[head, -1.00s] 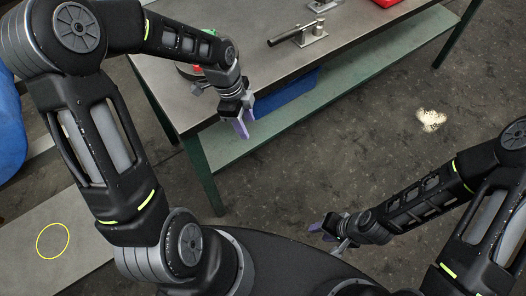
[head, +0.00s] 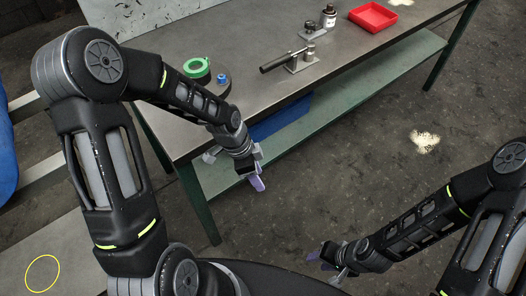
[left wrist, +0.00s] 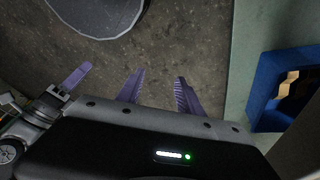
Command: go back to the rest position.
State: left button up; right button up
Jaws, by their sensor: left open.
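My left gripper (head: 257,184) hangs in front of the near edge of the workbench (head: 330,50), over the floor side, with purple fingers pointing down. In the left wrist view its two purple fingers (left wrist: 160,76) stand apart with only floor between them, so it is open and empty. My right gripper (head: 318,255) is low near my base, over the floor. One purple finger of it shows in the left wrist view (left wrist: 75,78); its opening cannot be made out.
A blue bin (head: 280,120) sits on the lower shelf (head: 350,90). The floor right of the bench is clear.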

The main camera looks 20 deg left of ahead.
pick_arm(q)
jog(key=d+f+n+t, duration=0.2)
jog(key=d+f+n, duration=0.25)
jog(key=n, duration=0.55)
jog(key=s+d+f+n+g, duration=0.1)
jog(key=s+d+f+n, duration=0.1)
jog(key=s+f, duration=0.2)
jog(key=s+d+f+n+g, duration=0.1)
jog(key=s+f, duration=0.3)
jog(key=s, duration=0.6)
jog(key=shift+s+d+f+n+h, duration=0.3)
jog(key=shift+d+f+n, duration=0.1)
jog(key=shift+d+n, duration=0.4)
